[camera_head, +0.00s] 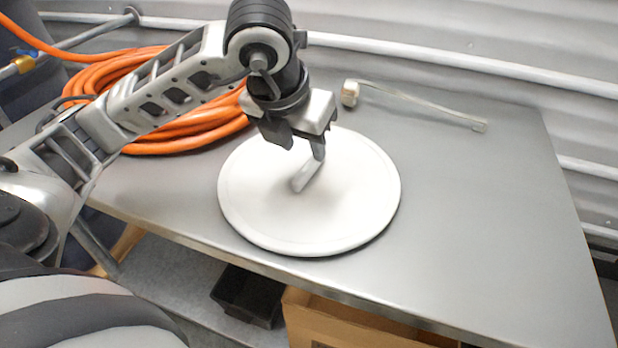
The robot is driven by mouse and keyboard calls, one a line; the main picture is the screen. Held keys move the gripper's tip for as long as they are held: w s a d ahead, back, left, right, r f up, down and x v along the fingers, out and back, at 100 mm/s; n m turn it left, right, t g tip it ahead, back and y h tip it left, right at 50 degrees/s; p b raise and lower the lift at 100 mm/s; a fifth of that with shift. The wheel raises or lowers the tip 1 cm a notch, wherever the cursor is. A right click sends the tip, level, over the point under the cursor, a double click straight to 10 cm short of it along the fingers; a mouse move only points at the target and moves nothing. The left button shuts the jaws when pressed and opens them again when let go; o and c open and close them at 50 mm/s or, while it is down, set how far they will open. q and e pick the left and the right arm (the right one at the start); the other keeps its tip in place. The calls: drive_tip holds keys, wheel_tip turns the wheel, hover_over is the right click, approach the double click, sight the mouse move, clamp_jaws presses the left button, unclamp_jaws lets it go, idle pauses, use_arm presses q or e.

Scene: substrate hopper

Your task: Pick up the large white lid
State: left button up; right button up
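The large white lid (345,218) is a round disc lying flat on the grey metal table, with a light bar handle (307,175) standing at its middle. My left gripper (302,148) hangs over the back part of the lid, pointing down. Its two fingers are apart, with a gap between them and nothing held. The fingertips are close to the upper end of the handle; I cannot tell whether the right-hand one touches it. My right gripper is not in view.
The grey table (480,220) is bare to the right of the lid. A coiled orange hose (185,135) lies at the back left. A brush-like tool with a long pale handle (420,103) lies at the back. Below the front edge are a black bin (248,297) and a cardboard box (340,325).

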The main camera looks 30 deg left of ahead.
sight(309, 164)
use_arm(q)
drive_tip(key=shift+p+x, duration=0.3)
drive_tip(key=shift+x, duration=2.5)
drive_tip(key=shift+a, duration=0.1)
drive_tip(key=shift+f+b, duration=0.15)
drive_tip(key=shift+b, duration=0.35)
clamp_jaws()
